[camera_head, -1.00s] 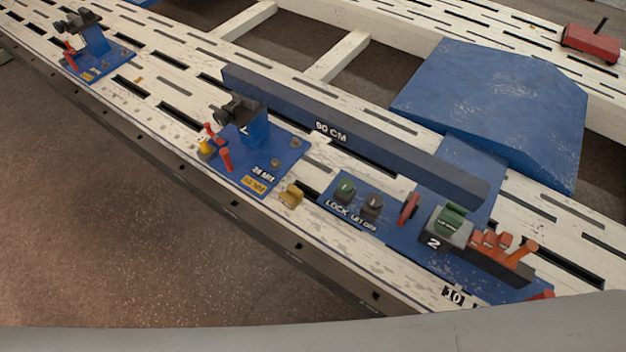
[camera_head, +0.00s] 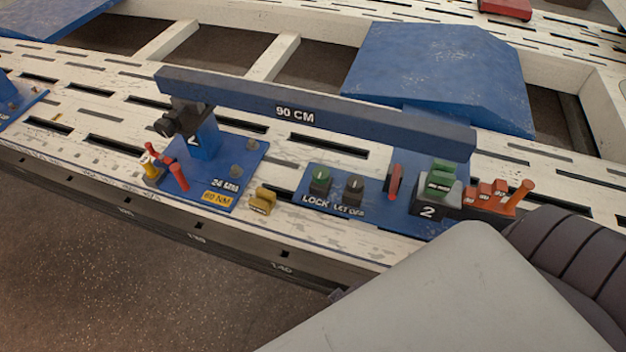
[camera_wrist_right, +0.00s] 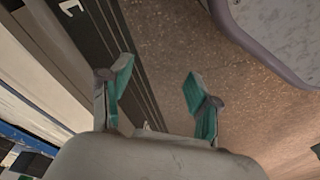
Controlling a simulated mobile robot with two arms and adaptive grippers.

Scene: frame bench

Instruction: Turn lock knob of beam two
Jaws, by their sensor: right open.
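The beam two panel (camera_head: 288,186) is a blue plate on the white slotted bench. Its green LOCK knob (camera_head: 320,181) stands at the panel's left, beside a dark knob (camera_head: 354,187) with a partly legible label. Right of them are a red lever, a block marked 2 (camera_head: 430,212) with green buttons, and orange-red switches. The dark blue 90 CM beam (camera_head: 310,113) runs behind. In the right wrist view my right gripper (camera_wrist_right: 157,88) is open and empty, its green-padded fingers apart above the floor. My right arm covers the lower right of the head view. My left gripper is not seen.
A blue clamp unit (camera_head: 205,150) with red and yellow handles and a yellow block (camera_head: 262,201) stand left of the panel. A large blue plate (camera_head: 430,72) lies behind the beam. The floor in front of the bench is clear.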

